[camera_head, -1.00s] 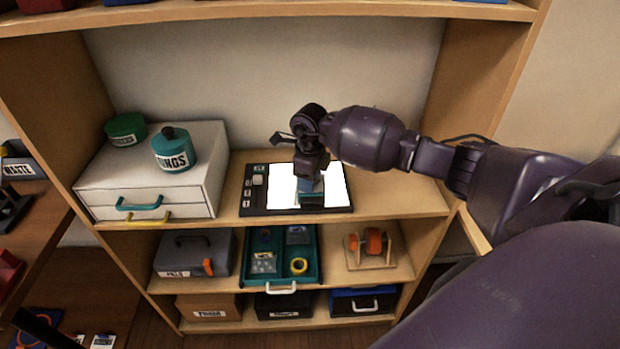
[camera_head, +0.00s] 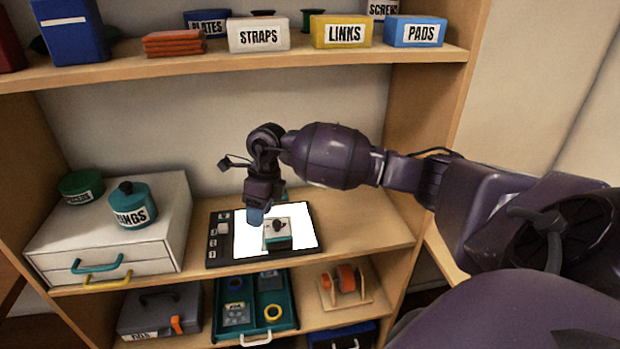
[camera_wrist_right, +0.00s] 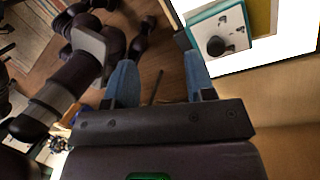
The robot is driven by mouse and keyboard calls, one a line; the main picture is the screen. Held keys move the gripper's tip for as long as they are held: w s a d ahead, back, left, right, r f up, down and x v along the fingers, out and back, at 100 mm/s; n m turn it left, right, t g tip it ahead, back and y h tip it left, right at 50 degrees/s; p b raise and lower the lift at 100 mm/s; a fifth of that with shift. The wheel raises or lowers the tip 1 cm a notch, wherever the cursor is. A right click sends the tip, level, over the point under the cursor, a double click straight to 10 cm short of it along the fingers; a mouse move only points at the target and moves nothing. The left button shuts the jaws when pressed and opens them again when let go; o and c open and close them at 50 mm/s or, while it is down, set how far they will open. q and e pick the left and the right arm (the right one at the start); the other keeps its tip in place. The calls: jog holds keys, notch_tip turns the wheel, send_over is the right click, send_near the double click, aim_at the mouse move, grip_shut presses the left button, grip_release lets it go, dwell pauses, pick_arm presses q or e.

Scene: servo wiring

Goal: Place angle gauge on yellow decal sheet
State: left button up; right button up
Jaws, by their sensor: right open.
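The angle gauge, a white-faced block with teal sides and a black knob (camera_head: 277,234), sits on the glowing white panel of a black light pad (camera_head: 222,252). The gauge also shows at the upper right of the right wrist view (camera_wrist_right: 221,35). There a yellow strip (camera_wrist_right: 262,18), apparently the decal sheet, shows beside and partly behind it; whether the gauge rests on it is unclear. My right gripper (camera_head: 258,216), with blue fingers, is above the pad, left of and behind the gauge. Its fingers (camera_wrist_right: 160,80) are apart and empty. My left gripper is not in view.
A white drawer unit (camera_head: 110,250) with teal tins stands left of the pad. A shelf of labelled boxes (camera_head: 258,34) is above. A teal tray (camera_head: 253,300) is below. The shelf right of the pad (camera_head: 360,225) is clear.

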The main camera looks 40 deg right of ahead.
jog(key=s+a+f+m+t+y, duration=0.2)
jog(key=s+a+m+t+y, duration=0.2)
jog(key=a+m+y, duration=0.3)
jog(key=s+a+f+m+t+y, duration=0.25)
jog(key=s+a+m+y, duration=0.2)
jog(key=a+y, duration=0.35)
jog(key=s+d+f+m+t+h, duration=0.2)
jog(key=s+d+f+m+h, duration=0.3)
jog(key=m, duration=1)
jog(key=s+d+f+m+t+h, duration=0.3)
jog(key=s+d+f+m+h, duration=0.3)
jog(key=s+f+m+h, duration=0.6)
jog(key=m+h, duration=0.1)
jog(key=m, duration=0.2)
jog(key=shift+s+d, duration=0.15)
jog(key=shift+d, duration=0.1)
jog(key=shift+m, duration=0.25)
